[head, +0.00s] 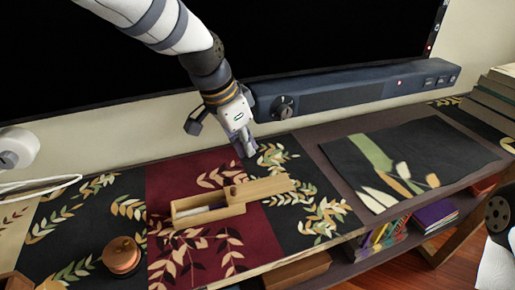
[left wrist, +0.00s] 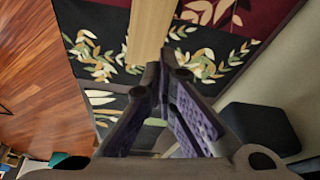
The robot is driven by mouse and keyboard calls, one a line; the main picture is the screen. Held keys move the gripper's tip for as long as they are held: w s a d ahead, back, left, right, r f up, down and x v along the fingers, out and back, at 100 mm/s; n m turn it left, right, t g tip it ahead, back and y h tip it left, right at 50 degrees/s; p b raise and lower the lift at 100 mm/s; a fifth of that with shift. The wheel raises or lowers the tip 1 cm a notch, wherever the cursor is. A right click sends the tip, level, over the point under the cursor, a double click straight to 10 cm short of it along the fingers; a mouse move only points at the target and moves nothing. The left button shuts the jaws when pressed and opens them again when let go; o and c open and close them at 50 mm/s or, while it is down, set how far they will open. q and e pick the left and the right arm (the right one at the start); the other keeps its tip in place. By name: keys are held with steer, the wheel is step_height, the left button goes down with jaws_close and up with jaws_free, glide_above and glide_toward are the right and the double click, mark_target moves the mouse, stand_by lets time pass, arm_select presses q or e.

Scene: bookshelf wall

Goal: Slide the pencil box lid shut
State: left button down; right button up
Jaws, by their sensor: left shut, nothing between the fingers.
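The wooden pencil box (head: 187,220) lies on the patterned runner in the head view, its left part open with something pale inside. Its light wooden lid (head: 265,187) sticks out to the right past the box. My left gripper (head: 245,150) is shut and empty, pointing down behind the lid, on the soundbar side. In the left wrist view the closed fingertips (left wrist: 165,68) are close to the lid's free end (left wrist: 152,30); I cannot tell whether they touch. The box body is out of that view. My right gripper is not seen.
A soundbar (head: 350,92) runs along the back under a dark screen, close behind my left gripper. A copper-coloured spool (head: 122,255) stands left of the box. A dark leaf-patterned mat (head: 430,150) lies to the right. Books (head: 435,215) sit on the shelf below.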

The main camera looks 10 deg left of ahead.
mark_target(250, 188)
arm_select(q)
steer(key=x, duration=0.1)
steer(key=s+x, duration=0.1)
steer(key=x, duration=0.1)
steer(key=shift+w+d+f+b, duration=0.1)
steer(key=shift+w+f+b, duration=0.05)
steer(key=shift+f+b, duration=0.25)
steer(key=x, duration=0.5)
steer(key=shift+w+f+b, duration=0.15)
steer(key=shift+f+b, duration=0.15)
steer(key=shift+s+a+r+p, duration=0.15)
steer(key=shift+s+a+p, duration=0.2)
steer(key=shift+s+a, duration=0.2)
steer(key=shift+s+a+r+p, duration=0.15)
steer(key=shift+s+a+p, duration=0.15)
steer(key=shift+s+a, duration=0.2)
steer(key=shift+s+a+f, duration=0.2)
steer(key=shift+s, duration=0.1)
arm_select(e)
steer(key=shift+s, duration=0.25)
